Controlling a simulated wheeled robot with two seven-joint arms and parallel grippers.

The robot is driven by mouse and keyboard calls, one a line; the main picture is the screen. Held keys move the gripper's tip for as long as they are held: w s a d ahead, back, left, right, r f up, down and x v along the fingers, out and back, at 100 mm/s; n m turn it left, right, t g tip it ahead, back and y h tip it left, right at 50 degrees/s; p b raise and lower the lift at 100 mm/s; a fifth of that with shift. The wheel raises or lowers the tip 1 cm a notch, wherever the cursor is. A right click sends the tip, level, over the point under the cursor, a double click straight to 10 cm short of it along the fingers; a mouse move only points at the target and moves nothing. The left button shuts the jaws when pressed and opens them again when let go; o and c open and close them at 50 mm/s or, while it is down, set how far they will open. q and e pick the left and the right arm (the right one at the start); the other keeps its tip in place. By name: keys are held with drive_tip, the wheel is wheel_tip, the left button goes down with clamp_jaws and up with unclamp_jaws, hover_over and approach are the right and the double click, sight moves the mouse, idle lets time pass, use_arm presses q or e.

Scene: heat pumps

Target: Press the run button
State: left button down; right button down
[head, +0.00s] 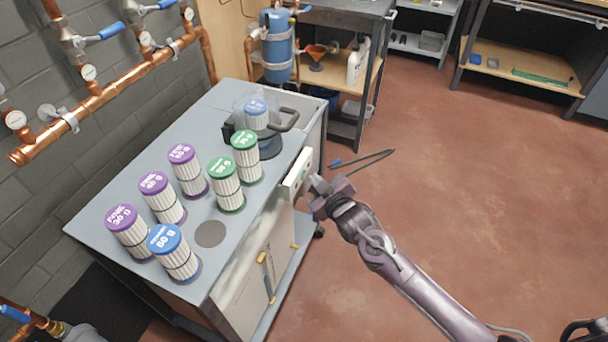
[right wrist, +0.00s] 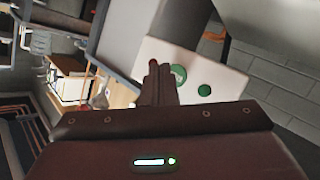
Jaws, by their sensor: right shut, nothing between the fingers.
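A white control panel (head: 298,172) is on the right side of the grey cart, below its top edge. In the right wrist view the panel (right wrist: 228,82) carries a larger green round button (right wrist: 179,74), a smaller green round button (right wrist: 204,90) and a small red spot (right wrist: 153,61). I cannot read which one is the run button. My right gripper (head: 316,184) is shut and empty, just right of the panel. In the right wrist view its closed fingers (right wrist: 157,72) point at the panel, between the red spot and the larger green button. Contact cannot be told. My left gripper is out of view.
Several filter cartridges with purple, green and blue lids stand on the cart top (head: 110,190). A housing with a clear bowl (head: 262,112) holds a blue-lidded one. Open floor is at right.

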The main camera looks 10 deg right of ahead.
drive_tip(key=shift+a, duration=0.1)
idle(0.4)
drive_tip(key=shift+w+a, duration=0.25)
drive_tip(key=shift+w+a, duration=0.2)
drive_tip(key=shift+a, duration=0.15)
idle(0.7)
drive_tip(key=shift+d, duration=0.1)
drive_tip(key=shift+s+d+p, duration=0.45)
drive_tip(key=shift+d+p, duration=0.1)
